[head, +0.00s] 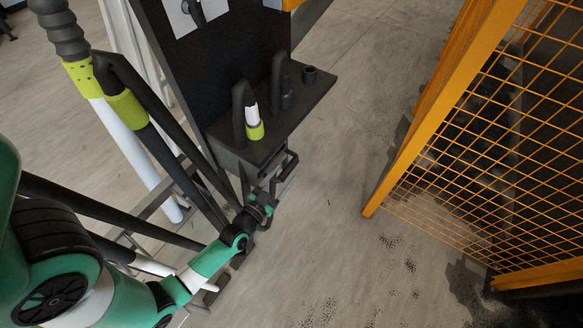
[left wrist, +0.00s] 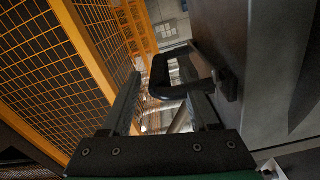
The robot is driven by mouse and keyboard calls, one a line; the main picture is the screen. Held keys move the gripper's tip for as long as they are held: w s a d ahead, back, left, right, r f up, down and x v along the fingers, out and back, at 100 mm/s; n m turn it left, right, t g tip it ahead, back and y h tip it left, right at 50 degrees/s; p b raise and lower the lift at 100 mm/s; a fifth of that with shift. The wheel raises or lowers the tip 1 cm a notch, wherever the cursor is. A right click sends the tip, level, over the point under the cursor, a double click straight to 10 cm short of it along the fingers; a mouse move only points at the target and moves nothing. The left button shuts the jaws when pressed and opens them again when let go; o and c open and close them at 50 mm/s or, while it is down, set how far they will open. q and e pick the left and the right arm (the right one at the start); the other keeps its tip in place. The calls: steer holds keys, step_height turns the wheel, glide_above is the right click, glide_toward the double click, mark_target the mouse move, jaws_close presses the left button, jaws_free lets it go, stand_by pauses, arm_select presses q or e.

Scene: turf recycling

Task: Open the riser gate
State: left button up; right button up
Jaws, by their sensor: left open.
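A black bar handle (head: 289,165) sticks out from the front of a dark grey shelf unit (head: 232,158). In the left wrist view the handle (left wrist: 158,78) is a black loop fixed to a grey panel (left wrist: 245,55). I take this for the riser gate's handle; the gate's own edges are not clear. My left gripper (head: 264,186) is open just below and in front of the handle. In the left wrist view its two dark fingers (left wrist: 165,90) point toward the handle, which appears near the fingertips. Contact cannot be told. My right gripper is not in view.
An orange mesh fence (head: 480,140) stands to the right, with clear floor (head: 330,200) between it and the unit. Black hooks and a tube with a lime collar (head: 254,130) stand on the shelf. Dark and white pipes (head: 135,150) run close on the left.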

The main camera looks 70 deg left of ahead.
mark_target(291, 166)
arm_select(q)
steer(key=b+x, duration=0.1)
steer(key=x, duration=0.4)
steer(key=shift+w+a, duration=0.1)
steer(key=shift+a, duration=0.05)
jaws_close()
stand_by(1.2)
